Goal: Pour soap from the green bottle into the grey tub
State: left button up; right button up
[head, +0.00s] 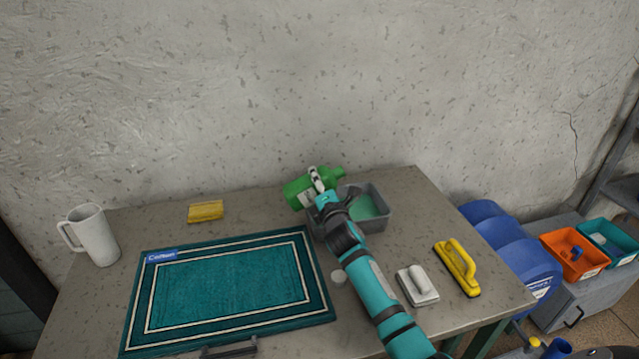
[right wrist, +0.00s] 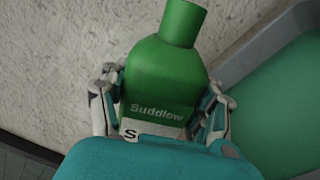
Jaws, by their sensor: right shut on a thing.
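The green bottle (head: 294,191) is tipped nearly on its side above the table, with its neck pointing right over the back of the grey tub. My right gripper (head: 318,181) is shut around the bottle's body. The right wrist view shows the bottle (right wrist: 160,75) between both fingers, with a "Suddlow" label. The grey tub (head: 379,224) stands at the back right of the table, partly behind my right arm. Green content shows inside the tub; its wall also shows in the right wrist view (right wrist: 240,50). No stream is visible at the mouth. My left gripper is not in view.
A teal rug (head: 230,290) covers the table's front left. The wall is close behind.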

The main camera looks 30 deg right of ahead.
aim_at(336, 171)
jog(key=r+n+p, duration=0.1)
jog(key=d+r+n+p, duration=0.1)
jog(key=r+n, duration=0.1)
jog(key=shift+s+n+p, duration=0.1)
jog(key=shift+n+p, duration=0.2)
jog(key=shift+p, duration=0.05)
jog(key=shift+s+d+r+n+p, duration=0.1)
jog(key=shift+d+n+p, duration=0.2)
jog(key=shift+n, duration=0.3)
jog(key=n, duration=0.1)
jog(key=d+n+p, duration=0.1)
jog(key=n, duration=0.2)
jog(key=shift+s+d+r+p, duration=0.2)
jog(key=shift+d+r+p, duration=0.05)
jog(key=shift+d+p, duration=0.15)
jog(key=shift+d+f+n, duration=0.1)
jog(key=shift+d+n, duration=0.1)
jog(key=shift+n, duration=0.5)
jog(key=shift+s+d+f, duration=0.1)
